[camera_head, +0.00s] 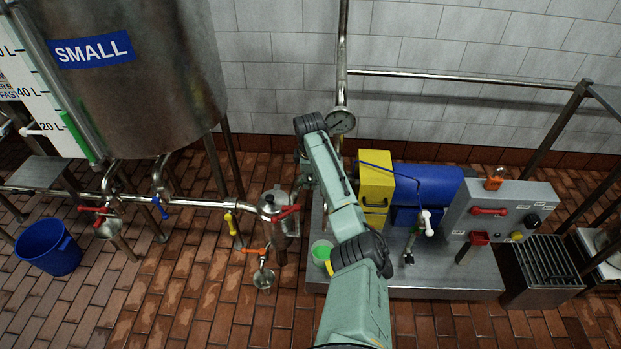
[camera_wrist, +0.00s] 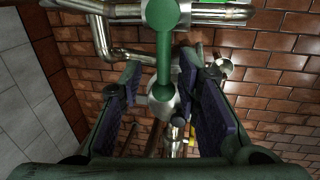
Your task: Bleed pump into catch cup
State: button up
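The pump unit stands on a steel base (camera_head: 450,285), with a yellow housing (camera_head: 375,185) and a blue motor (camera_head: 435,187). My arm hides part of it. A cup with bright green inside (camera_head: 322,251) stands at the base's left end, beside my arm. My gripper is mostly hidden behind my arm in the head view. In the wrist view my gripper (camera_wrist: 162,98) is open, its purple-padded fingers apart. A green lever (camera_wrist: 164,58) with rounded ends shows between the fingers, over a round steel body. I cannot tell whether they touch it.
A steel strainer-like vessel (camera_head: 275,207) with a red handle stands left of my arm. An orange-handled tap and small metal cup (camera_head: 264,278) are below it. A blue bucket (camera_head: 48,247) is far left. A grey control box (camera_head: 500,210) and grated drain (camera_head: 545,264) are right.

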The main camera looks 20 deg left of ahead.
jog(key=shift+s, duration=0.1)
jog(key=v, duration=1.2)
